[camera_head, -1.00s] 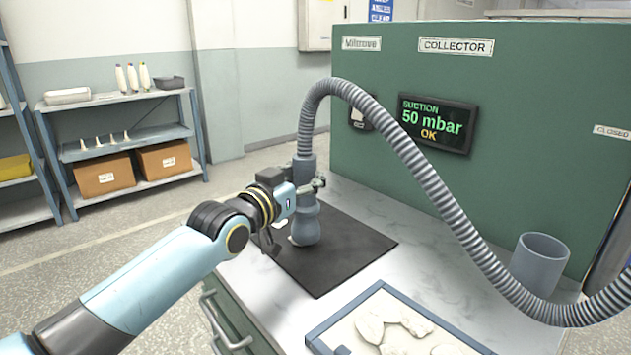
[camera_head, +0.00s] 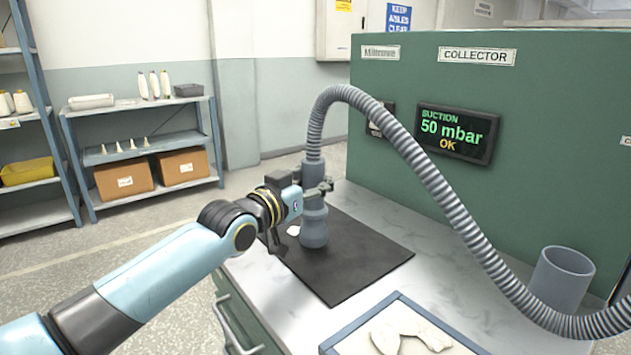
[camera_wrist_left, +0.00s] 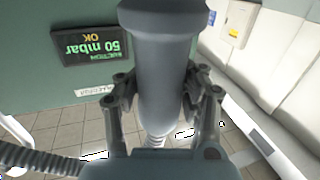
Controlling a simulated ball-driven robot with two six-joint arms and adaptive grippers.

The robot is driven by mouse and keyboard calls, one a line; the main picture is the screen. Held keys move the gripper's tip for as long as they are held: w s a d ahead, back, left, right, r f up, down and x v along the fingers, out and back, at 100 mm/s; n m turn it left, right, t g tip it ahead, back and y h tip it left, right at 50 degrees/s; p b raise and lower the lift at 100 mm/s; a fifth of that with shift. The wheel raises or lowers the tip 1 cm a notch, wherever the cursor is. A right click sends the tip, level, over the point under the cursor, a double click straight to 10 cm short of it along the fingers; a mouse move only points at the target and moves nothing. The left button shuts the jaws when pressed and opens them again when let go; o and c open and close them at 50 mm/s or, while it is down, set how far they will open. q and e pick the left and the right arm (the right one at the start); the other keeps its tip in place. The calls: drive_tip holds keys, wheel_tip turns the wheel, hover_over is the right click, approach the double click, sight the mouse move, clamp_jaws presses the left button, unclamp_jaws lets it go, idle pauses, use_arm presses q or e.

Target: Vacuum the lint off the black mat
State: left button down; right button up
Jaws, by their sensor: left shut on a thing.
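The black mat (camera_head: 355,262) lies flat on the bench top. My left gripper (camera_head: 318,190) is shut on the grey vacuum nozzle (camera_head: 314,230), which stands about upright over the mat. Its lower end looks at or just above the mat; I cannot tell if it touches. A small white patch of lint (camera_head: 293,230) shows on the mat just left of the nozzle. The nozzle may hide more lint. In the left wrist view, the nozzle (camera_wrist_left: 165,80) fills the space between the fingers. My right gripper is not in view.
A ribbed hose (camera_head: 440,190) arches from the nozzle's top to the right, before the green collector (camera_head: 560,130). Its display (camera_head: 456,132) reads 50 mbar OK. A grey cup (camera_head: 562,278) stands at the right. A blue-rimmed tray (camera_head: 365,318) with pale pieces lies in front.

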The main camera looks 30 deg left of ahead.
use_arm(q)
drive_tip(key=shift+w+a+f+b, duration=0.1)
drive_tip(key=shift+w+a+b, duration=0.2)
drive_tip(key=shift+a+b, duration=0.25)
drive_tip(key=shift+w+a+b, duration=0.25)
drive_tip(key=shift+a+b, duration=0.1)
drive_tip(key=shift+a, duration=0.4)
drive_tip(key=a+b, duration=0.1)
drive_tip(key=w+a+b, duration=0.1)
drive_tip(key=a, duration=0.1)
drive_tip(key=a+b, duration=0.1)
drive_tip(key=b, duration=0.1)
drive_tip(key=shift+w+a, duration=0.3)
drive_tip(key=shift+w, duration=0.05)
drive_tip(key=shift+r, duration=0.25)
